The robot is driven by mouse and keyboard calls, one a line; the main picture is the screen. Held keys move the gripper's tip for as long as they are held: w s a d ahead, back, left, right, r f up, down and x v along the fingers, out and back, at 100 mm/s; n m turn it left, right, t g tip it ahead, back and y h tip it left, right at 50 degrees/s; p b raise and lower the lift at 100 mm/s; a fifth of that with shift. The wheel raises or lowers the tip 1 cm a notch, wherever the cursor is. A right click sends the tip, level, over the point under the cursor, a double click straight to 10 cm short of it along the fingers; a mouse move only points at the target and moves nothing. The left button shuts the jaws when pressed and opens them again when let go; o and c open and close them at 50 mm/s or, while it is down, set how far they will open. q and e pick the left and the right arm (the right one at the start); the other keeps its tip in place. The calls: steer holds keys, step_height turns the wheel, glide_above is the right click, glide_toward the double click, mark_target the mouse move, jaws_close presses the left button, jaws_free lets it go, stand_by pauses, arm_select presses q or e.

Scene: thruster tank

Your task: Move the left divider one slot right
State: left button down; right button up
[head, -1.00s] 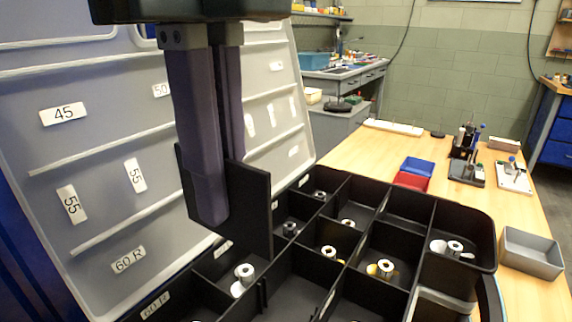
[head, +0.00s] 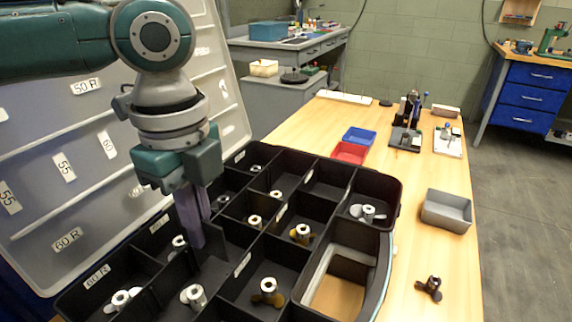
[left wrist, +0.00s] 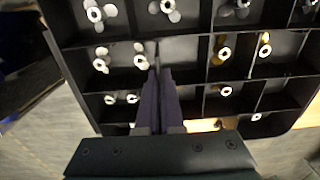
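My left gripper (head: 194,240) reaches down into the black compartment tray (head: 385,185). Its two dark purple fingers are close together on a thin black divider (head: 216,243). The divider stands upright, low among the front-left compartments, between propeller parts on either side. Its lower edge is hidden, so I cannot tell whether it sits in a slot. In the left wrist view the fingers (left wrist: 158,72) also lie close together over the tray (left wrist: 75,45), with only a thin gap at the tips. My right gripper is not in view.
Several small propellers lie in the compartments, one nearby (head: 194,296). The raised, labelled lid (head: 95,150) stands close on the left. A grey bin (head: 447,210) and a loose propeller (head: 430,288) are on the wooden bench right of the tray.

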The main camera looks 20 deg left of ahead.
mark_target(206, 250)
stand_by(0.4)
arm_select(q)
steer(key=shift+p, duration=0.5)
steer(key=shift+f+p, duration=0.25)
steer(key=shift+p, duration=0.05)
steer(key=shift+f, duration=0.3)
stand_by(0.7)
steer(key=shift+f, duration=0.35)
steer(key=shift+f+b, duration=0.15)
steer(key=shift+b, duration=0.15)
steer(key=shift+f, duration=0.6)
steer(key=shift+f+b, duration=0.2)
steer(key=shift+b, duration=0.1)
